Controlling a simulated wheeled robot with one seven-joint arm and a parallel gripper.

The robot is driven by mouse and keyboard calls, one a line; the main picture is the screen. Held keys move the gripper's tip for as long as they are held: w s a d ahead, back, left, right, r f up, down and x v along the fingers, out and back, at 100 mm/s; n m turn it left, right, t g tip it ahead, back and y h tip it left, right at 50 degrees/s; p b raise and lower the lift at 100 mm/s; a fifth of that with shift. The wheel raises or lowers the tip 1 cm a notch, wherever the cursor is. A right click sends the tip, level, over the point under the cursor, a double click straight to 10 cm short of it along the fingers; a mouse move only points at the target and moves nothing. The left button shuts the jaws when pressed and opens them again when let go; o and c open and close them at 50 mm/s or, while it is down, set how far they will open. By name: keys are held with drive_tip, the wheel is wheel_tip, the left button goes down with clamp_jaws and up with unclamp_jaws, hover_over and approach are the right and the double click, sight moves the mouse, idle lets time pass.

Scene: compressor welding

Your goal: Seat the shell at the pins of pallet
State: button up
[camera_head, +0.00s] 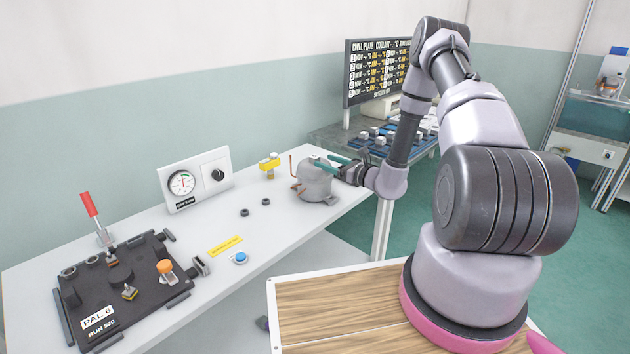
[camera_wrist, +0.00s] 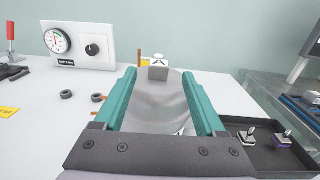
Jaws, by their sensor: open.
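The shell (camera_head: 314,181) is a grey metal compressor body with copper tubes, standing on the white bench toward its right end. My gripper (camera_head: 335,163) reaches it from the right, with green fingers at its upper part. In the wrist view the open fingers of my gripper (camera_wrist: 160,95) lie on either side of the shell (camera_wrist: 158,108). Whether they touch it cannot be told. The pallet (camera_head: 122,285) is a dark plate marked PAL 6 at the bench's left end. It carries an orange-topped pin (camera_head: 165,268), a dark round post and a small yellow-marked block; the shell is well apart from it.
Two black rings (camera_head: 255,207), a yellow label (camera_head: 225,246), a blue button (camera_head: 239,258) and a yellow fitting (camera_head: 269,165) sit between. A dark tray (camera_wrist: 268,150) lies right of the shell.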

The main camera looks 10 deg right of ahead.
sight(318, 160)
drive_tip(key=x, duration=0.6)
drive_tip(key=shift+f, duration=0.25)
clamp_jaws()
idle(1.2)
